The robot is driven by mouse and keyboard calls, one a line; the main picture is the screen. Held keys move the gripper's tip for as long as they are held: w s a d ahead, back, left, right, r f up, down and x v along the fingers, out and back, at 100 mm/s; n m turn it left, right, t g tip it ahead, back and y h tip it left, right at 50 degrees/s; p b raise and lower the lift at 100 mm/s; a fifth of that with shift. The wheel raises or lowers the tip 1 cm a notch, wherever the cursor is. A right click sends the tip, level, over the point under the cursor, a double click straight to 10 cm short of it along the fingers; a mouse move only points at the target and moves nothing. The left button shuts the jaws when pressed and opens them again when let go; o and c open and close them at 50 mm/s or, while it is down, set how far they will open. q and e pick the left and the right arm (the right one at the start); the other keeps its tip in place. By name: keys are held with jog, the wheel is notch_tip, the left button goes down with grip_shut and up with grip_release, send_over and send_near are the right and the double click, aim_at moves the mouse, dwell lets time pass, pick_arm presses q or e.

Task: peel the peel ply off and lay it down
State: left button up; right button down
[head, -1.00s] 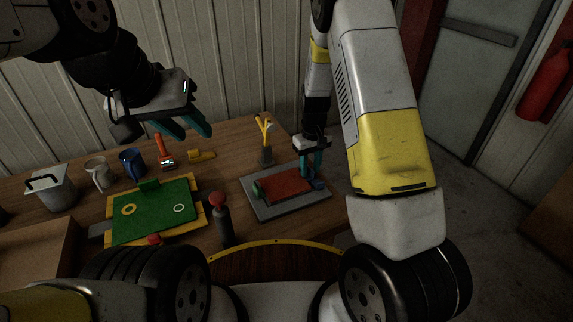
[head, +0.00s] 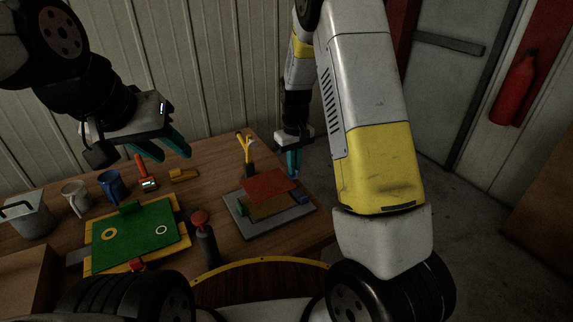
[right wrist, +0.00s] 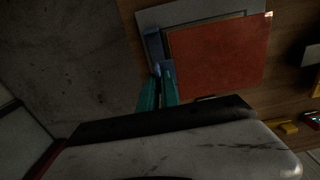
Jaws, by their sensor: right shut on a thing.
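The red peel ply (head: 268,182) is a flat sheet, raised above the grey mould plate (head: 240,228). A brown surface (head: 268,206) shows on the plate below it. My right gripper (head: 292,172) is shut at the sheet's right side. In the right wrist view the sheet (right wrist: 220,55) spreads out ahead of the teal fingers (right wrist: 160,85), with a small blue piece (right wrist: 168,68) at their tips. The exact grip point is hard to see. My left gripper (head: 167,150) is open and empty, above the back of the table.
A green board with a yellow edge (head: 182,232) lies left of the plate. A red-topped tool (head: 202,222) stands between them. A yellow-handled tool holder (head: 247,152) is behind the plate. Blue (head: 112,186) and white mugs (head: 74,197) and a grey bucket (head: 26,216) are left.

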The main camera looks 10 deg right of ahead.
jog(key=shift+r, duration=2.35)
jog(key=shift+r, duration=0.1)
jog(key=shift+r, duration=1.65)
jog(key=shift+r, duration=0.2)
notch_tip(320, 180, up, 5)
jog(key=shift+f, duration=0.1)
jog(key=shift+s, duration=0.1)
